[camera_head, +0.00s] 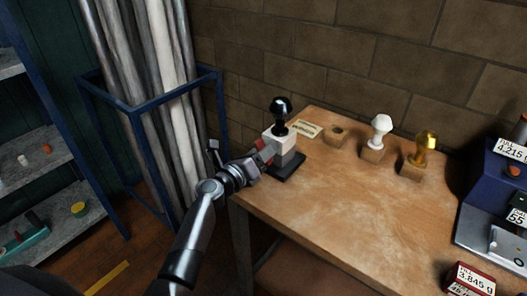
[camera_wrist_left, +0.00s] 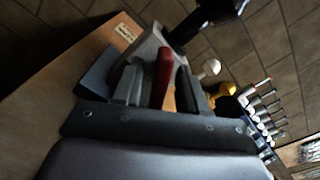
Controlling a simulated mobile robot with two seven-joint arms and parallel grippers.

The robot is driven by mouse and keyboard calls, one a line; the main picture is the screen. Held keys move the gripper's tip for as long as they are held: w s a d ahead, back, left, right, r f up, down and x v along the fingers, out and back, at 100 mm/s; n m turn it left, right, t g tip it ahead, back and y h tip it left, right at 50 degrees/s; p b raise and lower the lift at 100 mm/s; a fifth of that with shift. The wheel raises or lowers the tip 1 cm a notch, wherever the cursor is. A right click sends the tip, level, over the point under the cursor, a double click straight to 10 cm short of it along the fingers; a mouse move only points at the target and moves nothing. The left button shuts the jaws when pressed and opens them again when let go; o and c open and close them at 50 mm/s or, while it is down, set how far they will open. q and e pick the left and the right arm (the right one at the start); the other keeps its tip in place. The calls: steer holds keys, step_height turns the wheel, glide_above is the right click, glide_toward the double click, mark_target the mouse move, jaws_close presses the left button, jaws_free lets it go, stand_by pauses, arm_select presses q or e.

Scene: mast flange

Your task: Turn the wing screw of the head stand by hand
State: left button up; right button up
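The head stand (camera_head: 284,157) is a pale block on a dark base at the table's back left, with a glossy black head (camera_head: 281,104) on top. Its red wing screw (camera_head: 263,146) sticks out from the left side; it also shows in the left wrist view (camera_wrist_left: 164,72). My left gripper (camera_head: 257,160) is at that side of the stand. In the left wrist view its fingers (camera_wrist_left: 162,88) stand on both sides of the red wing, with a narrow gap beside it on the right, so the gripper looks open around it. My right gripper is not in view.
A card (camera_head: 306,129), an empty wooden block (camera_head: 337,135), a white head (camera_head: 380,131) and a gold head (camera_head: 425,147) on wooden blocks stand along the wall. A blue scale (camera_head: 487,190) is at the right. The wooden table's (camera_head: 340,205) middle is clear.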

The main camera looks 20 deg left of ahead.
arm_select(q)
steer(key=shift+v, duration=2.6)
steer(key=shift+d+f, duration=0.1)
steer(key=shift+d, duration=0.15)
steer(key=shift+w+d+f, duration=0.1)
steer(key=shift+w+d, duration=0.15)
steer(key=shift+w, duration=0.35)
steer(key=x, duration=0.3)
steer(key=shift+w, duration=0.4)
steer(key=m, duration=0.3)
steer(key=shift+a, duration=0.1)
steer(key=m, duration=0.4)
steer(key=shift+m, duration=0.3)
